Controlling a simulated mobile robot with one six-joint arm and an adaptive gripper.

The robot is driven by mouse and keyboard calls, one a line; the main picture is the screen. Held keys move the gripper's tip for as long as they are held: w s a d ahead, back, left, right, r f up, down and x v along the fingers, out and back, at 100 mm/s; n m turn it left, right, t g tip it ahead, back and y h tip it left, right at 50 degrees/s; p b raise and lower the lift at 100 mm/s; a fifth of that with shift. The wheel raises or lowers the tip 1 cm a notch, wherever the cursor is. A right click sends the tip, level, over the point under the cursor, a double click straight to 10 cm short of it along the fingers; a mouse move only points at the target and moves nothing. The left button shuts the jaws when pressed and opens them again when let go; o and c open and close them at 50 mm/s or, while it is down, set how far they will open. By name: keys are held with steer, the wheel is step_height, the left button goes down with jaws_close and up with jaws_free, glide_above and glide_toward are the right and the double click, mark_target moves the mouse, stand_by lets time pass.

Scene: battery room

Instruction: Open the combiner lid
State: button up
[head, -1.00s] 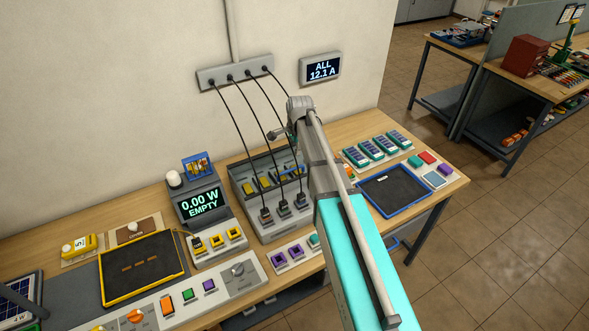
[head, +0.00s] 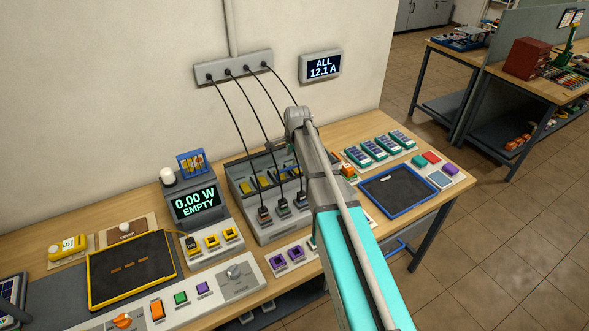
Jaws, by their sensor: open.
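The grey box I take for the combiner (head: 245,210) stands on the bench left of my arm, with black cables plugged into its front. Several yellow parts (head: 265,181) show in its upper section. I cannot make out clearly how its lid sits. A bit of blue shows beside the arm there. My arm reaches from the lower right up to a grey joint above the box's right end and covers that end. My gripper's fingers are hidden behind the arm, so I cannot see whether they touch the box.
Black cables run from a wall strip (head: 233,68) down to the box, close to my arm. Left stand a display reading "0.00 W EMPTY" (head: 195,202) and a yellow-rimmed tray (head: 91,285). Right are a blue-rimmed tray (head: 405,214) and teal modules (head: 380,150). A wall display (head: 320,66) reads "ALL 12.1 A".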

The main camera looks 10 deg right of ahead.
mark_target(291, 164)
steer(key=shift+w+a+f+b, duration=0.1)
steer(key=shift+w+f+b, duration=0.15)
steer(key=shift+f+b, duration=0.9)
steer(key=shift+w+a+f+b, duration=0.1)
steer(key=shift+w+f+b, duration=0.1)
steer(key=shift+f+b, duration=0.9)
steer(key=shift+f, duration=0.15)
steer(key=shift+c, duration=0.2)
jaws_close()
